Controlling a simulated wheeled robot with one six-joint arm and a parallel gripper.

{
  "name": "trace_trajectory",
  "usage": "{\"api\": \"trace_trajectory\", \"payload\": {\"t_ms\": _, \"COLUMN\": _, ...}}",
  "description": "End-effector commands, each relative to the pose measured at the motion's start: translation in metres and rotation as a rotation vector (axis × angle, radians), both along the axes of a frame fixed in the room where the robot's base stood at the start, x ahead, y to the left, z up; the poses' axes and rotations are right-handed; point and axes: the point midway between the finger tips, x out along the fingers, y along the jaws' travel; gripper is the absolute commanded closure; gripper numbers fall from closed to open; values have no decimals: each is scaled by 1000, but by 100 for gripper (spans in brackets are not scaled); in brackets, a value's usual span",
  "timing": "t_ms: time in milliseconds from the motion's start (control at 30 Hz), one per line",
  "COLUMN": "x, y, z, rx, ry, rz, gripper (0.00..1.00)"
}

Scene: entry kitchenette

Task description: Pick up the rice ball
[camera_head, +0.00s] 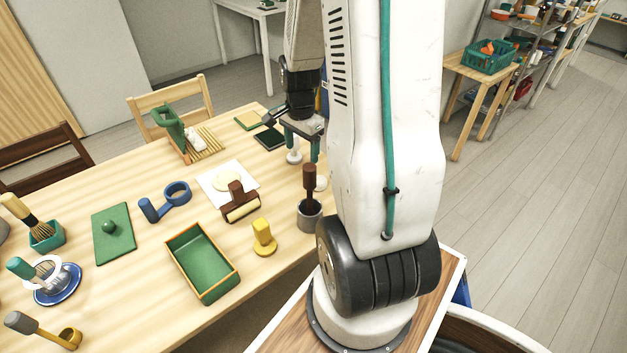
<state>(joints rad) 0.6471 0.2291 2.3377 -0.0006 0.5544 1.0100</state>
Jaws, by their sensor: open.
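My gripper (301,147) is over the right end of the wooden table (185,317), pointing down with its teal fingers apart. A small white object (294,157) stands beneath and between the fingers; I cannot tell whether they touch it. Another white, rounded piece (321,184) lies nearer, partly hidden behind my arm. I cannot tell for certain which of these is the rice ball. A white lump (195,140) also shows by the slatted mat (210,140) farther left.
Close to my gripper are a dark green square (269,138) and a grey mortar with a brown pestle (309,214). A brown roller (240,205), yellow stamp (263,238) and green tray (202,263) stand nearer. Bare tabletop lies between them.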

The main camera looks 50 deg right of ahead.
Motion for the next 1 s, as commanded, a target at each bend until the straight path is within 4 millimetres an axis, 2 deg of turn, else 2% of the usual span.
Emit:
{"api": "trace_trajectory", "payload": {"t_ms": 33, "x": -5, "y": -15, "z": -21, "rx": 8, "ry": 9, "rz": -85, "gripper": 29}}
{"api": "trace_trajectory", "payload": {"t_ms": 100, "x": -11, "y": -30, "z": -41, "rx": 12, "ry": 13, "rz": -182, "gripper": 29}}
{"api": "trace_trajectory", "payload": {"t_ms": 200, "x": -17, "y": -45, "z": -62, "rx": 15, "ry": 15, "rz": -279, "gripper": 29}}
{"api": "trace_trajectory", "payload": {"t_ms": 300, "x": -21, "y": -52, "z": -74, "rx": 16, "ry": 15, "rz": -330, "gripper": 29}}
{"api": "trace_trajectory", "payload": {"t_ms": 667, "x": -20, "y": -55, "z": -113, "rx": 16, "ry": 15, "rz": -344, "gripper": 29}}
{"api": "trace_trajectory", "payload": {"t_ms": 900, "x": -17, "y": -55, "z": -146, "rx": 16, "ry": 16, "rz": -344, "gripper": 29}}
{"api": "trace_trajectory", "payload": {"t_ms": 1000, "x": -17, "y": -55, "z": -152, "rx": 16, "ry": 15, "rz": -343, "gripper": 29}}
